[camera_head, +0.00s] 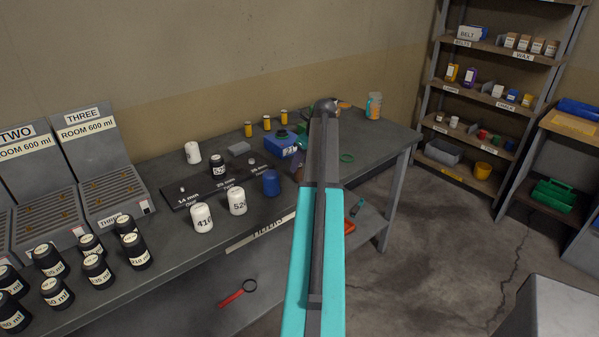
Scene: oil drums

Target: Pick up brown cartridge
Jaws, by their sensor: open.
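A small dark brown object (299,173), which looks like the brown cartridge, stands on the grey workbench (160,284) just left of my arm. My arm covers part of it, so its full shape is hidden. A blue cartridge (271,184) stands to its left, and white cartridges marked 52 (237,202) and 41 (202,218) stand farther left. My turquoise and grey arm reaches up across the middle of the view. I cannot make out my gripper's fingers.
A blue container (283,145) and several yellow-brown cylinders stand at the back. Black labelled canisters (135,251) and dispensers (100,165) crowd the left. A magnifying glass (240,292) shows below the bench. Shelves (481,90) stand at the right, with clear floor before them.

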